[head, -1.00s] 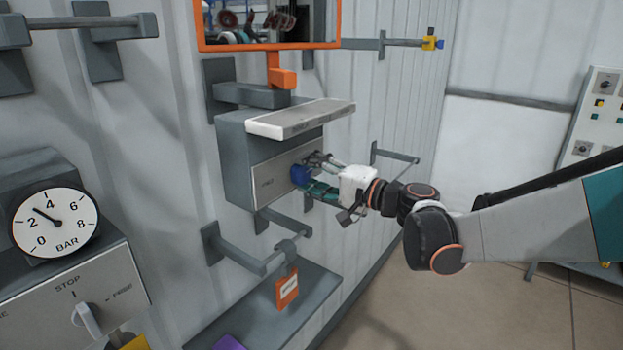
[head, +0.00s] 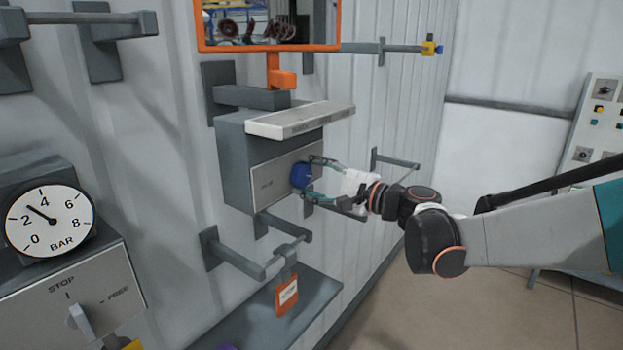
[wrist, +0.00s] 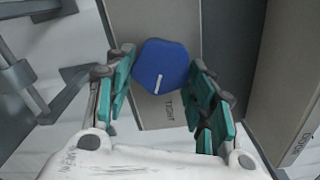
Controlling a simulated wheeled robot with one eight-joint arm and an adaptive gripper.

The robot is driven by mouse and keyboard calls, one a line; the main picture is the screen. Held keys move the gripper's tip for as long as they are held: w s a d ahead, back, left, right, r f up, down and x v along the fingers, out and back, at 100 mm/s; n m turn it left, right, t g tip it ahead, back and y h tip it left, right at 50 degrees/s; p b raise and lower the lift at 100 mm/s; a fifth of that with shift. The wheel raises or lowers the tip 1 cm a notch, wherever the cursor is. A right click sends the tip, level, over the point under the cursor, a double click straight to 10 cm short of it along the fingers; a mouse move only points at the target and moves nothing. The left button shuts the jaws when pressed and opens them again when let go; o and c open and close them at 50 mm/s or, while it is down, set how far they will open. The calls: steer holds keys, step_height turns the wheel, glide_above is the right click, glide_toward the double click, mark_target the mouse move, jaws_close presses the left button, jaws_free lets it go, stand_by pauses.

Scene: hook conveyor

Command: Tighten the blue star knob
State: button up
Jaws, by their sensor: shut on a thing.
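The blue star knob (head: 301,175) sits on the front plate of a grey box (head: 238,165) on the wall. My gripper (head: 312,176) reaches it from the right, one finger above it and one below. In the wrist view the knob (wrist: 161,62) looks like a rounded blue polygon between the two teal fingers of my gripper (wrist: 162,72), which is shut on it. A short white mark on the knob points down toward the printed word TIGHT (wrist: 168,108) on the plate. The finger contact spots are partly hidden.
A pale ledge (head: 300,120) juts out just above the knob. Below, a grey bracket bar (head: 235,258) carries an orange tag (head: 287,296) over a shelf (head: 265,320). A pressure gauge (head: 50,222) and a STOP lever panel (head: 75,285) stand at left.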

stand_by(0.3)
steer(key=o, duration=1.1)
steer(key=shift+w, duration=0.1)
steer(key=shift+d, duration=0.1)
steer(key=v, duration=1.2)
